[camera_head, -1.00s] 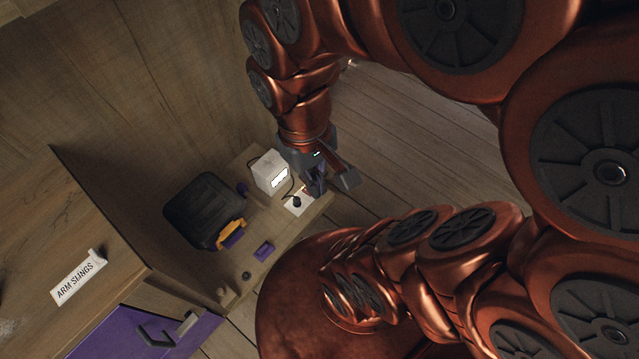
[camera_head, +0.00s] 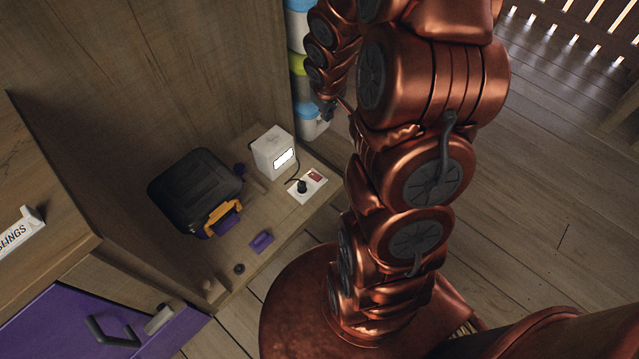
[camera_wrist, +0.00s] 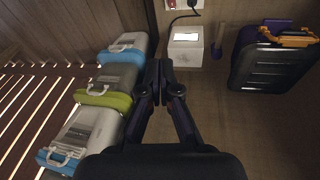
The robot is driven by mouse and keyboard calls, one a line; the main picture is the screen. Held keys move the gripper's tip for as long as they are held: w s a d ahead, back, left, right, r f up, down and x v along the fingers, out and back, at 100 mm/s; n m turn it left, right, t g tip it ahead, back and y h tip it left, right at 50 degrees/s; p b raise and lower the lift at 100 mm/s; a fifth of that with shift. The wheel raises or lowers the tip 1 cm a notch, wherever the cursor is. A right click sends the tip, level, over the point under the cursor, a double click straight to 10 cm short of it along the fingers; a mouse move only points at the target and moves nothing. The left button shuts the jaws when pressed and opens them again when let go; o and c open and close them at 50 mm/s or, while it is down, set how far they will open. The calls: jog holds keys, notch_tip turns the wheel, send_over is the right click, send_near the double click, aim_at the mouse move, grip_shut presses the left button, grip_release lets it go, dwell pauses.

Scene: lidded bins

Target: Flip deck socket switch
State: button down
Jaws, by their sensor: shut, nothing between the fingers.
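The deck socket (camera_head: 308,193) is a white plate on the wooden deck with a black plug (camera_head: 302,186) in it and a small red switch (camera_head: 315,176) at its far right end. The tilt of the switch is too small to tell. The socket is partly cut off at the top of the wrist view (camera_wrist: 182,4). My gripper (camera_wrist: 160,72) is shut and empty, with its fingertips together. In the head view it is small and partly hidden by my arm, beyond the socket, beside stacked bins and apart from the socket.
A white box with a lit display (camera_head: 272,153) is beside the socket, with a black cord between them. A black case with a yellow handle (camera_head: 195,188) and a purple block (camera_head: 262,242) are on the deck. Lidded bins (camera_wrist: 108,88) stand left in the wrist view.

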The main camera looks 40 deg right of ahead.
jog(key=w+d+f+t+y+b, duration=0.15)
jog(key=f+b, duration=0.25)
jog(key=f, duration=0.5)
jog(key=w+d+f+b, duration=0.3)
jog(key=f, duration=0.6)
jog(key=n+t+y+b, duration=0.1)
jog(key=t+y+b, duration=0.1)
jog(key=b, duration=1)
send_over(316, 177)
jog(key=s, duration=0.1)
notch_tip(316, 177, down, 24)
jog(key=shift+d+f, duration=0.15)
jog(key=shift+f, duration=0.1)
notch_tip(316, 177, down, 2)
jog(key=shift+s+f+b, duration=0.1)
jog(key=shift+s+b, duration=0.05)
jog(key=shift+b, duration=0.4)
jog(key=shift+s+d+f+b, duration=0.1)
jog(key=shift+s+f+b, duration=0.1)
jog(key=shift+f+b, duration=0.45)
jog(key=shift+f, duration=0.1)
jog(key=shift+t+p, duration=0.25)
jog(key=shift+p, duration=0.1)
